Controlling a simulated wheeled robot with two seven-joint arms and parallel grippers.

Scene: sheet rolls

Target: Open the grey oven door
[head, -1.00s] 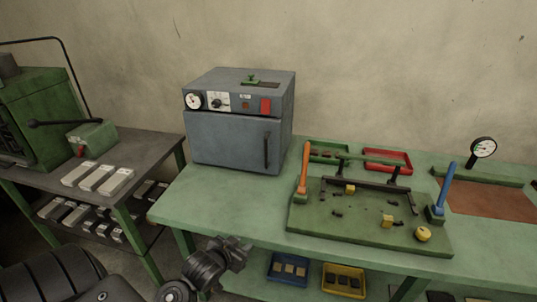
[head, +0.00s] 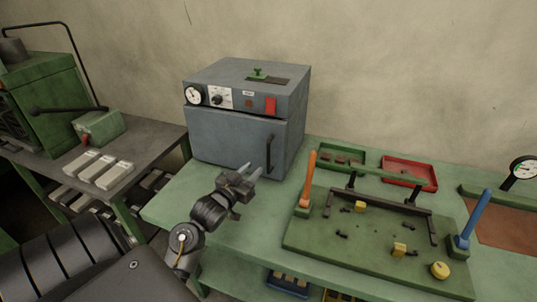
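The grey oven (head: 245,110) stands on the green workbench. Its front door (head: 225,138) is closed, with a dark vertical handle (head: 269,153) near the door's right edge. My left gripper (head: 249,173) is in front of the lower part of the door, just left of and below the handle. Its two fingers are apart with nothing visible between them, and it looks apart from the handle. My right gripper is not in view.
On the green workbench (head: 175,205), a green fixture board (head: 300,235) with an orange lever (head: 308,178) and a blue lever (head: 474,218) lies right of the oven. A red tray (head: 409,172) is behind it. A grey side table (head: 150,147) holds pale blocks at left.

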